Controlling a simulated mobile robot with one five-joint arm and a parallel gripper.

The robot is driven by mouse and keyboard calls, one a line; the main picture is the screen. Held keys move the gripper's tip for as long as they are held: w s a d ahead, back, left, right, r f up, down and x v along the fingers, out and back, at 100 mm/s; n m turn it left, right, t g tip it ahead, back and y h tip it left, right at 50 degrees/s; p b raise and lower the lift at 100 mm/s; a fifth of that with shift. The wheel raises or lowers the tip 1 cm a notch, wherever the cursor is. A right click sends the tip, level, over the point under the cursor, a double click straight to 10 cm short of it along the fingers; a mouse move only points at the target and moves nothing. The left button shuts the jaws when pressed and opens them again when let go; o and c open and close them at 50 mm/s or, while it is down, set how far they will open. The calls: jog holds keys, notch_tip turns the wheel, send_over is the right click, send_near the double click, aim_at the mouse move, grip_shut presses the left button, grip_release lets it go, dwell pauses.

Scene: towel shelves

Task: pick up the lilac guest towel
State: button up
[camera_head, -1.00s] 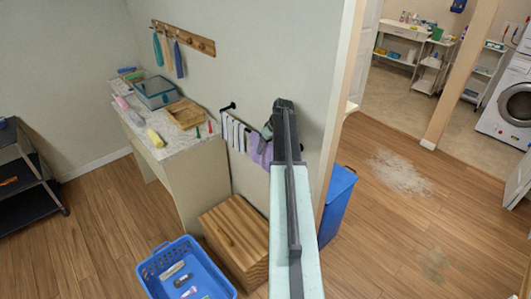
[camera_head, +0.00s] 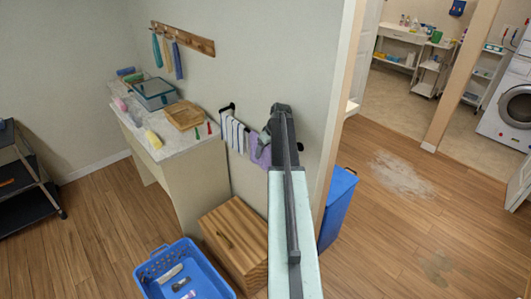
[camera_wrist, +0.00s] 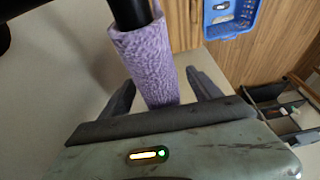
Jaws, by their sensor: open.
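The lilac guest towel (camera_head: 262,154) hangs on the wall rail, to the right of a striped towel (camera_head: 233,134). In the head view my arm hides part of it. In the wrist view the lilac towel (camera_wrist: 148,62) is draped over a black bar, and its lower end hangs between the two fingers of my gripper (camera_wrist: 162,80). The gripper is open, with one finger on each side of the towel. Bare gaps show beside the towel, mainly on the right. In the head view my gripper (camera_head: 266,136) is mostly hidden behind my arm.
A wooden chest (camera_head: 236,243) stands below the rail, with a blue basket (camera_head: 149,270) to its left. A marble-topped counter (camera_head: 141,118) is left of the rail. A blue bin (camera_head: 338,205) stands to the right by the wall end. Open wood floor lies at right.

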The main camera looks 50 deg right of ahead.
jog(key=shift+c, duration=0.2)
jog(key=shift+r, duration=0.1)
grip_shut()
jog(key=shift+r+p, duration=5.9)
jog(key=shift+p, duration=0.05)
